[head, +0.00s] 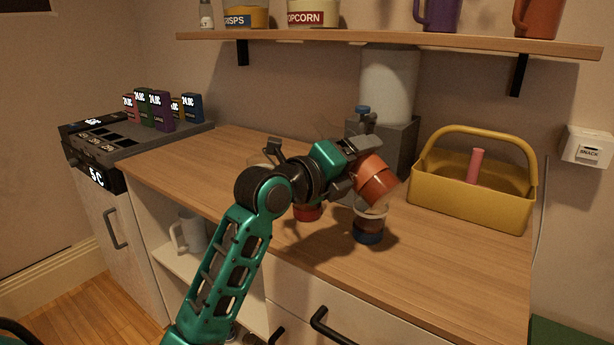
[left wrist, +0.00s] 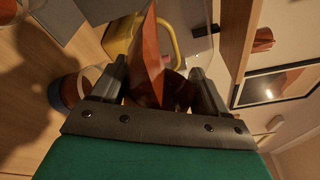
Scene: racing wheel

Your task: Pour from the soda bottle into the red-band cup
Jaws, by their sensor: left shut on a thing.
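My left gripper (head: 352,172) is shut on an orange-brown vessel (head: 377,182), which I take for the soda bottle, and holds it tilted above the counter. It also shows between the fingers in the left wrist view (left wrist: 148,72). A cup with a blue band (head: 368,238) and brown contents stands upright just below its lower end; this cup also shows in the left wrist view (left wrist: 66,92). The red-band cup (head: 307,213) stands further left, mostly hidden behind my gripper and arm. No falling stream is clear. My right gripper is out of view.
A yellow caddy (head: 467,203) stands at the right of the wooden counter (head: 440,260). A grey dispenser (head: 393,140) stands at the back. A shelf (head: 400,40) with mugs and tubs hangs above. The counter's front right is clear.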

